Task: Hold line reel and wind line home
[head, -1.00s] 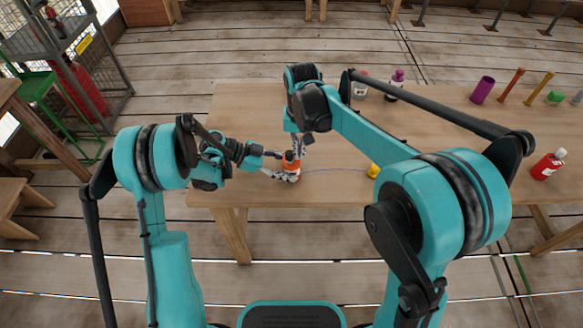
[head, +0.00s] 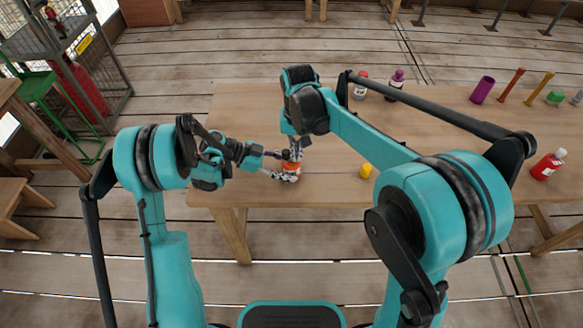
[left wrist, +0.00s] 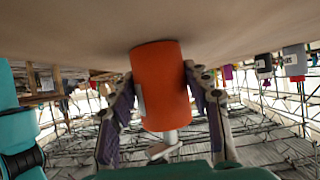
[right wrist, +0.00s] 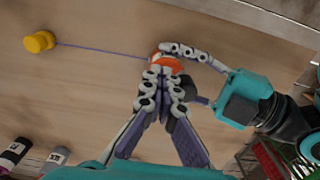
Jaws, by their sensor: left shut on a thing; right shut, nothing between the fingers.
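The orange line reel (head: 291,167) stands on the table near its front edge. My left gripper (head: 284,172) is shut around its sides; the left wrist view shows the reel (left wrist: 160,85) between both fingers. A pale crank-like piece (left wrist: 168,142) sticks out from the reel's end away from the table. My right gripper (right wrist: 160,75) is shut and empty, its fingertips right at the reel's top; whether they touch the crank is hidden. A thin purple line (right wrist: 100,50) runs straight from the reel to a yellow weight (right wrist: 39,42), also in the head view (head: 366,171).
A purple cup (head: 482,90), red and yellow posts (head: 511,86) and a red bottle (head: 548,165) are at the right. The table between reel and weight is clear.

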